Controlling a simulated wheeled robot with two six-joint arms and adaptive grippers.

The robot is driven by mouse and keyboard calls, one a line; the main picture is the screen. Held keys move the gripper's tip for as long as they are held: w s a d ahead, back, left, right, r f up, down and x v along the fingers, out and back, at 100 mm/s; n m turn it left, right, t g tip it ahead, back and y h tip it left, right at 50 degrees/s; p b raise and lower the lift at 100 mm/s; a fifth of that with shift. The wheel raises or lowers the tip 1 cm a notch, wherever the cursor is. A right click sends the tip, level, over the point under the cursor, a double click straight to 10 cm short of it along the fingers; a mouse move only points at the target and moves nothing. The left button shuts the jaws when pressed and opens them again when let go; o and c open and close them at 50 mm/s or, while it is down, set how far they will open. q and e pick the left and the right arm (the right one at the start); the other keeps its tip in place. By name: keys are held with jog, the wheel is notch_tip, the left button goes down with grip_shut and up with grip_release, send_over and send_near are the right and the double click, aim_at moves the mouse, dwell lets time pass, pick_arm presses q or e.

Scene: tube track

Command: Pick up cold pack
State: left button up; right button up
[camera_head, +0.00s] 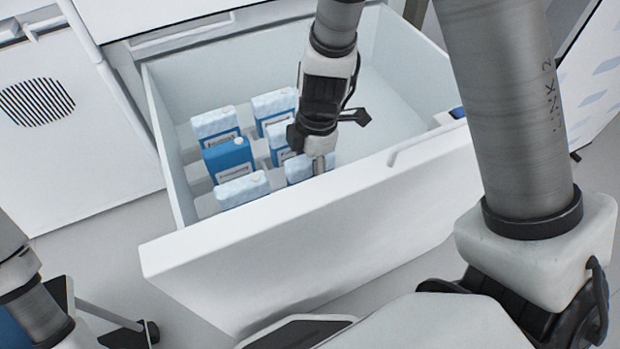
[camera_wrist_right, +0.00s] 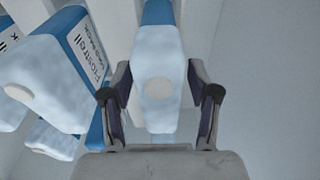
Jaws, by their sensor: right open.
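Several blue-and-white cold packs stand in slots in an open white drawer (camera_head: 425,185). My right gripper (camera_head: 318,160) reaches down into the drawer at the front right pack (camera_head: 298,170), partly covering it. In the right wrist view, one cold pack (camera_wrist_right: 158,65) lies between the two open fingers, one finger on each side. Its pale frosty end with a round cap faces the camera. The gripper looks open, with gaps beside the pack.
Another pack (camera_wrist_right: 62,70) with a label stands close left of the gripper in the wrist view. In the head view, a bluer pack (camera_head: 229,158) and a front left pack (camera_head: 242,189) stand nearby. The drawer's front wall is close to the gripper.

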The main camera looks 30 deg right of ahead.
jog(key=shift+f+b, duration=0.2)
jog(key=shift+b, duration=0.15)
jog(key=shift+c, duration=0.3)
grip_shut()
